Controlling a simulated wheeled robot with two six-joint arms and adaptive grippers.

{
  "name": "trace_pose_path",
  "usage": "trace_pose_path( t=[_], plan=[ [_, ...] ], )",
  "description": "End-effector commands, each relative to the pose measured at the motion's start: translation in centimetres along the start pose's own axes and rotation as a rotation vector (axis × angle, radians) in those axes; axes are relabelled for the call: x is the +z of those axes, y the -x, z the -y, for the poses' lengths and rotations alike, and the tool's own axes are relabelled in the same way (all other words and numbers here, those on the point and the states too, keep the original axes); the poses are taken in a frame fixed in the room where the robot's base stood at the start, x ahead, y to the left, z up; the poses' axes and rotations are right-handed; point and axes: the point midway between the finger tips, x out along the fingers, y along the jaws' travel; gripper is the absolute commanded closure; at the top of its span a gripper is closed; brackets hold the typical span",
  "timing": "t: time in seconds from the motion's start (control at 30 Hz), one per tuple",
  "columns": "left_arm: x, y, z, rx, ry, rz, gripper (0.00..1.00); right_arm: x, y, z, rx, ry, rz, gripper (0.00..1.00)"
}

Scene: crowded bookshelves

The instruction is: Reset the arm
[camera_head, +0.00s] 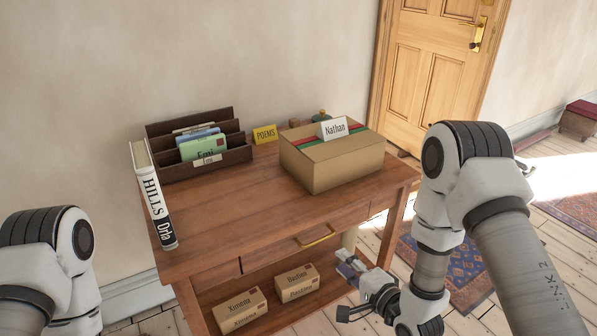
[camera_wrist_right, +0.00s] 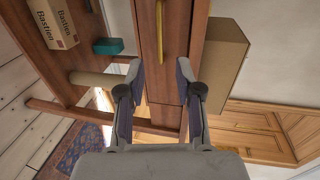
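My right gripper (camera_head: 358,284) is low in front of the wooden table (camera_head: 230,216), beside its right front leg in the head view. In the right wrist view its two fingers (camera_wrist_right: 160,80) are spread apart with nothing between them. The table's drawer front and brass handle (camera_wrist_right: 160,22) show beyond the fingers. My right arm (camera_head: 465,190) comes in from the right, bent down at the elbow. My left arm (camera_head: 50,260) shows at the lower left edge of the head view, and its gripper is out of view.
On the table stand a cardboard box (camera_head: 340,173) with a Nathan card, a dark file sorter (camera_head: 240,155), a yellow POEMS card (camera_head: 265,134) and a leaning HILLS book (camera_head: 152,195). Labelled boxes (camera_head: 239,311) lie on the lower shelf. A door (camera_head: 432,70) is behind; open floor lies right.

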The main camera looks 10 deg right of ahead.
Motion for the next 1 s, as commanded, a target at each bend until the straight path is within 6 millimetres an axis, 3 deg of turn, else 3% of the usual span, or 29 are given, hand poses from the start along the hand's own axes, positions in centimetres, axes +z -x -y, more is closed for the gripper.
trace_pose_path(
  t=[0.07, 0.13, 0.23, 0.3, 0.4, 0.5, 0.67, 0.77, 0.8, 1.0],
  plan=[
    [0.0, 0.0, 0.0, 0.000, 0.000, 0.000, 0.60, 0.3, 0.2, -1.3, 0.024, -0.006, 0.005, 0.65],
    [0.0, 0.0, 0.0, 0.000, 0.000, 0.000, 0.60, 1.2, 1.1, -4.0, 0.083, -0.020, 0.014, 0.65],
    [0.0, 0.0, 0.0, 0.000, 0.000, 0.000, 0.60, 2.1, 3.9, -10.2, 0.301, 0.032, -0.001, 0.65],
    [0.0, 0.0, 0.0, 0.000, 0.000, 0.000, 0.60, 2.7, 7.2, -15.2, 0.518, 0.179, 0.026, 0.65],
    [0.0, 0.0, 0.0, 0.000, 0.000, 0.000, 0.60, 3.4, 12.5, -20.5, 0.804, 0.417, 0.143, 0.65],
    [0.0, 0.0, 0.0, 0.000, 0.000, 0.000, 0.60, 4.0, 17.4, -23.5, 1.017, 0.619, 0.321, 0.65],
    [0.0, 0.0, 0.0, 0.000, 0.000, 0.000, 0.60, 4.7, 22.9, -25.2, 1.190, 0.848, 0.635, 0.65],
    [0.0, 0.3, 0.0, 0.000, 0.000, 0.000, 0.60, 5.1, 24.3, -25.2, 1.184, 0.990, 0.822, 0.65],
    [0.1, 3.1, 0.0, 0.000, 0.000, 0.002, 0.60, 5.1, 24.8, -22.3, 1.184, 0.983, 0.811, 0.65],
    [0.0, 9.7, -0.1, 0.000, 0.000, 0.000, 0.60, 5.1, 26.1, -15.9, 1.183, 0.981, 0.806, 0.65]
  ],
)
